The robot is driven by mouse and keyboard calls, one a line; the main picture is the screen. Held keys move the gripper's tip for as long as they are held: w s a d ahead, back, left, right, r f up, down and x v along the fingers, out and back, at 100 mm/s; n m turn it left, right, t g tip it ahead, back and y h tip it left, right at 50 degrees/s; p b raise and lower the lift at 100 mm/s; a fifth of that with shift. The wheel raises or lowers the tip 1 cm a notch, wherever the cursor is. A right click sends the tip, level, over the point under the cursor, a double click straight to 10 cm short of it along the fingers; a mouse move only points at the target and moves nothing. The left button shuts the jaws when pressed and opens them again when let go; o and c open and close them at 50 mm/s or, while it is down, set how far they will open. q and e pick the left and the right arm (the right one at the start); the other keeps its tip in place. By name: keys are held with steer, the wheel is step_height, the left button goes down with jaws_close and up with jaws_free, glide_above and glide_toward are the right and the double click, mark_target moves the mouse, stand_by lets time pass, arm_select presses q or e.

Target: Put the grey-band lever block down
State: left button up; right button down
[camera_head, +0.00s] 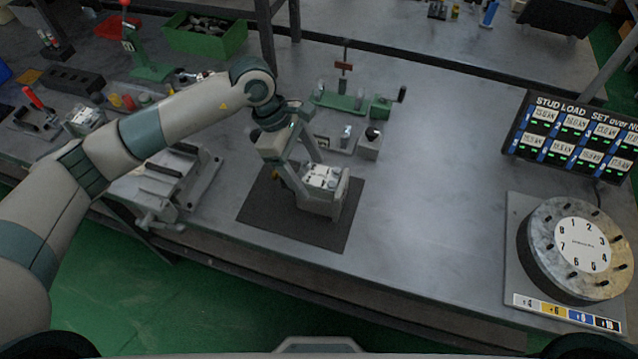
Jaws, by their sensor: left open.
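A grey valve block (325,188) with a light, detailed top stands on the dark mat (268,212) near the table's front edge. It appears upright, and its base seems to rest on the mat. My left gripper (303,178) is at the block's left and upper side, fingers pointing down toward it. The jaws are open, and one finger hides part of the block's left side. I cannot make out the band colour or a lever at this size. My right gripper is out of view.
A green fixture (342,101) and a small block with a black knob (369,143) stand behind the mat. A grey vise (170,182) is at left. A round numbered dial (575,248) and a stud-load display (575,138) are at right. The table between mat and dial is clear.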

mark_target(313, 176)
arm_select(q)
steer(key=p+x, duration=0.1)
steer(key=x, duration=0.2)
steer(key=shift+d+f, duration=0.15)
steer(key=shift+f, duration=0.05)
steer(key=shift+d+f, duration=0.1)
steer(key=shift+f, duration=0.25)
steer(key=shift+d+f+p, duration=0.25)
steer(key=shift+d+p, duration=0.05)
steer(key=shift+p, duration=0.45)
steer(key=p+x, duration=0.1)
steer(key=x, duration=0.1)
steer(key=p+x, duration=0.1)
steer(key=shift+w+d+f, duration=0.15)
steer(key=shift+d+f, duration=0.15)
steer(key=shift+f, duration=0.4)
